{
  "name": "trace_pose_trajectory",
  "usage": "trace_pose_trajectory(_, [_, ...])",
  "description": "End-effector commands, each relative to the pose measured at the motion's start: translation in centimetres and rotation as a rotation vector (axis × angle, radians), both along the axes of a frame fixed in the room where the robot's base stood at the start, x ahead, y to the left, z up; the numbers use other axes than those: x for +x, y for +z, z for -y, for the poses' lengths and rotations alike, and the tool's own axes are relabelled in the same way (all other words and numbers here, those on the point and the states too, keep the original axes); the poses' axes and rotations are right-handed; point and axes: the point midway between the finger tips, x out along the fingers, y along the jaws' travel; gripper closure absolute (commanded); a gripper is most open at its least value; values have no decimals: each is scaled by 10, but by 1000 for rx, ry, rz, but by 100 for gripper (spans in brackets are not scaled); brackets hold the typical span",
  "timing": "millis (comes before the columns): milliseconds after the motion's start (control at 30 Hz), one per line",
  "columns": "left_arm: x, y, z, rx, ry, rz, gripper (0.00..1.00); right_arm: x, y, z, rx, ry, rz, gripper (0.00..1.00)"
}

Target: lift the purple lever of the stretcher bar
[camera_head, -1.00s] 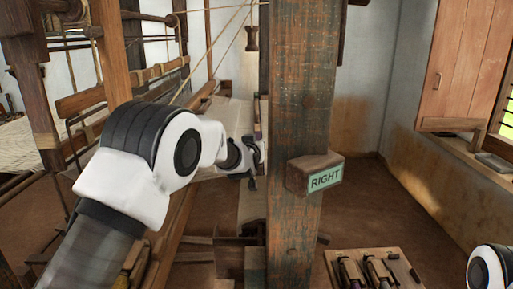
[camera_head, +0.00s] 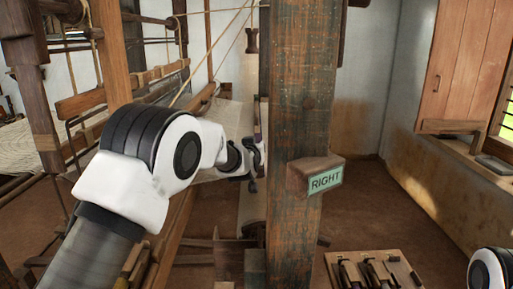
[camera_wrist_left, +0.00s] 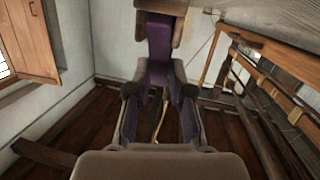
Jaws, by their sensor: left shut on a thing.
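The purple lever (camera_wrist_left: 160,48) stands up in the middle of the left wrist view, with pale brown blocks at its upper end. My left gripper (camera_wrist_left: 160,90) is shut on it, one dark finger on each side. In the head view my left gripper (camera_head: 254,158) is beside the loom post, which partly hides it. A small purple part of the lever (camera_head: 257,133) shows just above the gripper there. The rest of the stretcher bar is hard to make out. My right gripper is out of view.
A thick wooden post (camera_head: 297,110) with a RIGHT sign (camera_head: 325,180) stands just right of my left gripper. Pale cloth (camera_head: 232,118) lies behind the gripper. A tool board (camera_head: 375,270) is low at the right.

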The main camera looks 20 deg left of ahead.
Motion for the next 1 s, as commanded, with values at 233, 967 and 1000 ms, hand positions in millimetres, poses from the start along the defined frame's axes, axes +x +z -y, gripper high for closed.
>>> trace_pose_trajectory(233, [2,14,-2,-1,4,29,100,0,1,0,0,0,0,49])
trace_pose_trajectory(967, [-4,8,0,1,2,14,54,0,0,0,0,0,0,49])
trace_pose_trajectory(1000, [-8,9,1,1,2,15,54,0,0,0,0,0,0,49])
